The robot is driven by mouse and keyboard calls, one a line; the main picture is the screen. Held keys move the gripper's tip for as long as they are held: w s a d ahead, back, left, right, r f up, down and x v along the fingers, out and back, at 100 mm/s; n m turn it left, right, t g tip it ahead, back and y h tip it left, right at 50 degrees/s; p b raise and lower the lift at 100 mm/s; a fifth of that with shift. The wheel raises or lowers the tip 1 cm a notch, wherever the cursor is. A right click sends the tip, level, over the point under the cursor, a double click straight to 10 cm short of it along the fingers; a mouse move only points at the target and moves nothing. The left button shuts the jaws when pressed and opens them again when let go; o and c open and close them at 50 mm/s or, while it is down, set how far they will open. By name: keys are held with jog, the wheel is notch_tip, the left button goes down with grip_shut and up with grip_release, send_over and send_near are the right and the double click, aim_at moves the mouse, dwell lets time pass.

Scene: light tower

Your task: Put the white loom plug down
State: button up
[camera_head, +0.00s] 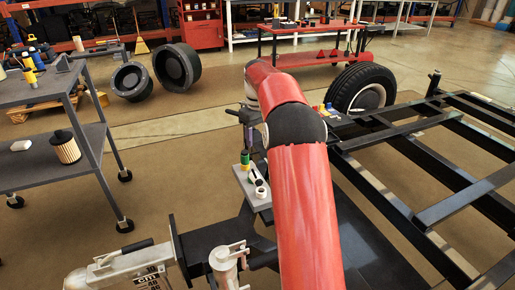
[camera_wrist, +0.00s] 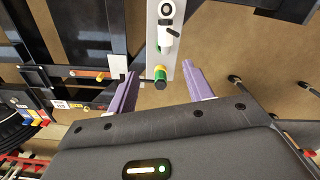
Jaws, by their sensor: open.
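A white plug-like piece (camera_wrist: 168,40) rests on a narrow light grey shelf (camera_wrist: 177,66) in the wrist view; I take it for the white loom plug. It also shows as a small white piece on the shelf in the head view (camera_head: 254,177). My gripper (camera_wrist: 160,70) is open. Its two purple fingers are spread on either side of the shelf's near end, apart from the white piece. A green, yellow and black plug (camera_wrist: 160,76) sits between the fingertips, with no finger visibly touching it. In the head view my arm hides most of the gripper.
A white ring-shaped piece (camera_wrist: 166,9) lies farther along the shelf. A black frame (camera_head: 375,190) with a wheel (camera_head: 362,88) stands to the right. A grey cart (camera_head: 50,172) stands at left. Open floor lies between.

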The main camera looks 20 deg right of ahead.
jog(key=s+a+r+m+t, duration=0.1)
jog(key=s+a+r+t, duration=0.1)
jog(key=s+a+r, duration=0.55)
jog(key=s+a+r+m+t, duration=0.1)
jog(key=s+a+r, duration=0.25)
jog(key=s, duration=0.75)
jog(key=s+a+f+t, duration=0.1)
jog(key=s+a+f, duration=0.1)
jog(key=s, duration=0.7)
jog(key=s+a+f+m+t, duration=0.1)
jog(key=s+f, duration=0.3)
jog(key=s, duration=0.6)
jog(key=shift+a+t, duration=0.3)
jog(key=shift+a, duration=0.05)
jog(key=shift+s, duration=0.2)
